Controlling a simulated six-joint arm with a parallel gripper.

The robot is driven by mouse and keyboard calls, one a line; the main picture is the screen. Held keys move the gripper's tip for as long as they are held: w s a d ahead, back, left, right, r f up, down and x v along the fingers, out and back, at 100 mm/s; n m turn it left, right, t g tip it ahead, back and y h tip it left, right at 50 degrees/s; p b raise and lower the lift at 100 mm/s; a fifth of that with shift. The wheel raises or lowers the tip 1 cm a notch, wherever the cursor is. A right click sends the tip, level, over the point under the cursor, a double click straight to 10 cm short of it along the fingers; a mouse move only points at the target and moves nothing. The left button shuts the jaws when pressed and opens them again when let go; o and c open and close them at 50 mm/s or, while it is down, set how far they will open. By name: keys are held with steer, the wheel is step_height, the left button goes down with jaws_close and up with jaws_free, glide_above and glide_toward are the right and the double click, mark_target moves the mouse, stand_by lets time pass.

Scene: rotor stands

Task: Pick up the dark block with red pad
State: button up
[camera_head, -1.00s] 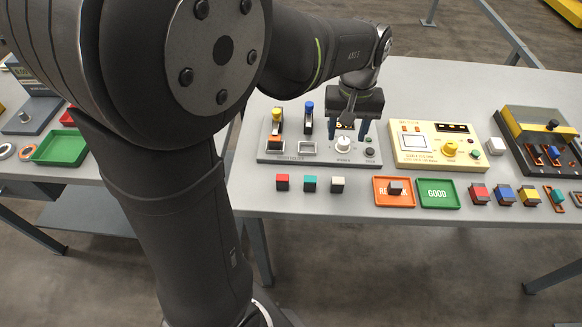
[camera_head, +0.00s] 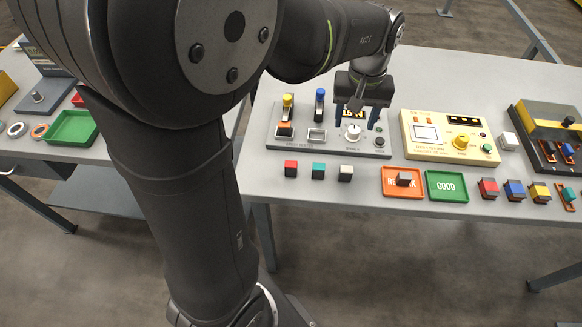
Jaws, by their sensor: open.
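A block with a red pad on top and a darker body (camera_head: 489,188) sits on the table's right part, right of the green GOOD tray, left of similar blocks with blue and yellow pads. I cannot tell for certain which is meant. My gripper (camera_head: 359,118) points down, open and empty, above the grey panel near its white knob, apart from both red blocks.
The grey panel (camera_head: 300,143) has upright levers. An orange tray (camera_head: 392,190) holds a small block; the green GOOD tray (camera_head: 447,198) is empty.

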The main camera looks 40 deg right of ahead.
step_height(320, 180, up, 4)
glide_above(291, 164)
step_height(291, 164, down, 11)
steer(key=shift+s+d+f, duration=0.1)
steer(key=shift+s, duration=0.05)
steer(key=shift+w+f, duration=0.2)
steer(key=shift+f, duration=2.95)
steer(key=c, duration=1.1)
steer(key=shift+o, duration=0.2)
